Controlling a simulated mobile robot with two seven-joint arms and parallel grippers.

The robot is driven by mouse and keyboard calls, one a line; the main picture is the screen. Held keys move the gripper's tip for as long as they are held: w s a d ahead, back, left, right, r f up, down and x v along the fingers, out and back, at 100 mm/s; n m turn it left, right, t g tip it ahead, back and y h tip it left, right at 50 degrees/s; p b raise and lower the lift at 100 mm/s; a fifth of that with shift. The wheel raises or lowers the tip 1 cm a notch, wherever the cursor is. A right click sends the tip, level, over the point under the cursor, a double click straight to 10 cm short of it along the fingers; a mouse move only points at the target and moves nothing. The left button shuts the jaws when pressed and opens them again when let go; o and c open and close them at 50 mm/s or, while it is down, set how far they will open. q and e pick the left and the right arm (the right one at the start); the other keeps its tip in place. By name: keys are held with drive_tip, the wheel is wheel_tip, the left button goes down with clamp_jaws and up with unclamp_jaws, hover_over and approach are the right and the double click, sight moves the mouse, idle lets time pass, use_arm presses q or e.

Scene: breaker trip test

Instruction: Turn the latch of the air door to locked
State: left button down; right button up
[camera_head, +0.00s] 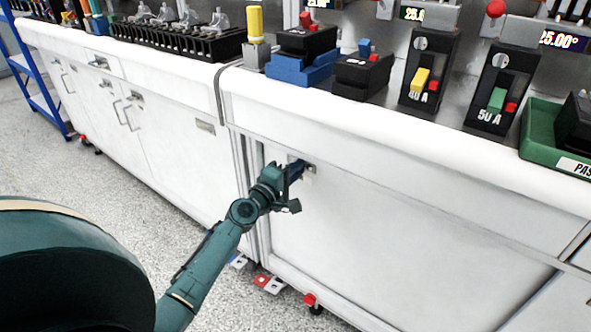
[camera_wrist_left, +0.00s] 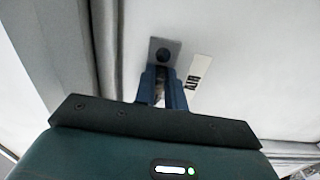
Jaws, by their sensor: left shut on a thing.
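The air door (camera_head: 390,240) is a white cabinet panel under the bench top. Its latch (camera_head: 310,168) is a small metal fitting near the door's upper left corner. In the left wrist view the latch's metal plate (camera_wrist_left: 165,45) has a dark round centre, and a white label (camera_wrist_left: 198,72) beside it seems to read AIR. My left gripper (camera_head: 297,170) reaches the latch from the left. Its blue fingers (camera_wrist_left: 163,88) are shut on the latch's small knob, which is mostly hidden between them. The latch's turned position cannot be made out. My right gripper is not in view.
The white bench top (camera_head: 330,125) overhangs the door and carries breakers, blue blocks (camera_head: 300,72) and a green tray (camera_head: 540,125). More cabinet doors (camera_head: 165,125) with handles stand to the left. A red-topped foot (camera_head: 310,300) is below the door. The grey floor at left is mostly clear.

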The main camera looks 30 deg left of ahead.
use_arm(q)
drive_tip(key=shift+n, duration=0.3)
drive_tip(key=c, duration=1.5)
unclamp_jaws()
drive_tip(key=shift+o, duration=0.2)
drive_tip(key=shift+s, duration=0.1)
drive_tip(key=s+a+b, duration=0.1)
drive_tip(key=s, duration=1.2)
